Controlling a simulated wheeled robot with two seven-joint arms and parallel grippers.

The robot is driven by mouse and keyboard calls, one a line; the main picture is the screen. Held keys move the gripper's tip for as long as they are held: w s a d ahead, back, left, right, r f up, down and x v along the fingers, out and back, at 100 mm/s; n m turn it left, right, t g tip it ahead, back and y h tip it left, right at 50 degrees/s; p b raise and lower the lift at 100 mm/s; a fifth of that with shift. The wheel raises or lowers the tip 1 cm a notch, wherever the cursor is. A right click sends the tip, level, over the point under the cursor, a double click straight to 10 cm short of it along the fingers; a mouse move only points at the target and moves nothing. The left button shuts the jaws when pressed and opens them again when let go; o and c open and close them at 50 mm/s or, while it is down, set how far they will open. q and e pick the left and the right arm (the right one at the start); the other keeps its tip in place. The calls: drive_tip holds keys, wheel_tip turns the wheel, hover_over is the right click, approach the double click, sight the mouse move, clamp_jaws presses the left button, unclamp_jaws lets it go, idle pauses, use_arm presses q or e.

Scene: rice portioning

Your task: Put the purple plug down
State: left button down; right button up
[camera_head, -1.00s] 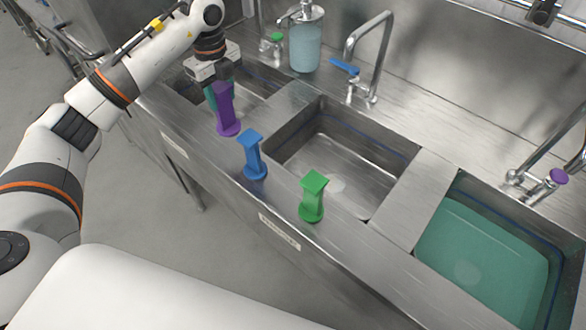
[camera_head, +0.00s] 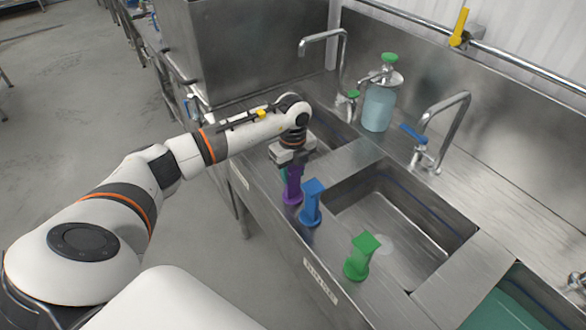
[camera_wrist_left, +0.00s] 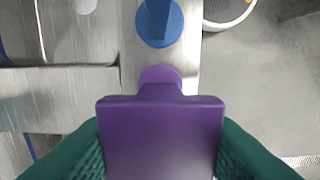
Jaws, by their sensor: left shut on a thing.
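The purple plug (camera_head: 293,188) is upright at the front ledge of the sink counter, just left of the blue plug (camera_head: 312,203). My left gripper (camera_head: 290,163) is shut on its upper part from above. In the left wrist view, the purple plug's flat square top (camera_wrist_left: 160,140) fills the space between the green fingers of my left gripper (camera_wrist_left: 160,155). Its round base shows beyond the top, close to the blue plug (camera_wrist_left: 160,22). I cannot tell whether the base touches the ledge. My right gripper is not in view.
A green plug (camera_head: 361,257) stands on the ledge to the right. A sink basin (camera_head: 400,215) lies behind the blue and green plugs. A blue-handled faucet (camera_head: 428,155) and a soap bottle (camera_head: 378,108) stand at the back. The ledge between blue and green plugs is clear.

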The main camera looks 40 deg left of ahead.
use_arm(q)
drive_tip(key=shift+f, duration=0.1)
drive_tip(key=c, duration=0.8)
unclamp_jaws()
drive_tip(key=shift+c, duration=0.2)
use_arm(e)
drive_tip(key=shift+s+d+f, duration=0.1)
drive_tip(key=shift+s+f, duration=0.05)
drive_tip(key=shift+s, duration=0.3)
use_arm(q)
drive_tip(key=shift+r, duration=0.45)
wheel_tip(320, 180, up, 10)
drive_tip(key=b, duration=0.4)
drive_tip(key=shift+r, duration=0.7)
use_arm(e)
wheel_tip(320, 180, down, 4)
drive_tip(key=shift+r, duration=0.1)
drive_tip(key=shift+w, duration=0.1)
